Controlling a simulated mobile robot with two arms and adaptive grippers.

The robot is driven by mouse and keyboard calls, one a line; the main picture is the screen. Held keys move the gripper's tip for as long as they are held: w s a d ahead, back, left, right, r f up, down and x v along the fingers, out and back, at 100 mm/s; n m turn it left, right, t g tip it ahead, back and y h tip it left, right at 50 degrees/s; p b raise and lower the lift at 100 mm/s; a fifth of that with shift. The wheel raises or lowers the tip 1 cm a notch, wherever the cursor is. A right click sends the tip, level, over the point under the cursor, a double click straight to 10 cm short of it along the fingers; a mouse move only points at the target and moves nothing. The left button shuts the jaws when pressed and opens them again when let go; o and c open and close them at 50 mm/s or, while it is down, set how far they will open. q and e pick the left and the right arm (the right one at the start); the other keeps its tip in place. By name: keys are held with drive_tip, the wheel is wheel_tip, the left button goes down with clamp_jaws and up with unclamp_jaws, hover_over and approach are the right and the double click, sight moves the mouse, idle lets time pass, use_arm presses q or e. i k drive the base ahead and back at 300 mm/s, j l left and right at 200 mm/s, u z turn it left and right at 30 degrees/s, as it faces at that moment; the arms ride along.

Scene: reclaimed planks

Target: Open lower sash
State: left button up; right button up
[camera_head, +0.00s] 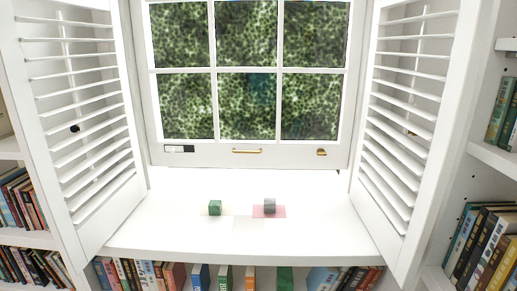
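The lower sash (230,158) is a white frame with glass panes in rows, and dark green foliage shows behind them. Its top is cut off by the picture's upper edge. The rail is just above a bright white area. I cannot tell whether there is a gap under it. Neither of my grippers is in view.
Louvred white shutters stand open at left (80,110) and right (407,130). Bookshelves flank and underlie the sill. Its front is clear.

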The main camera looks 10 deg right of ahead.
sight(277, 154)
drive_tip(key=i+l+z, duration=0.2)
drive_tip(key=i, duration=0.45)
drive_tip(key=i+z, duration=0.2)
drive_tip(key=i, duration=0.45)
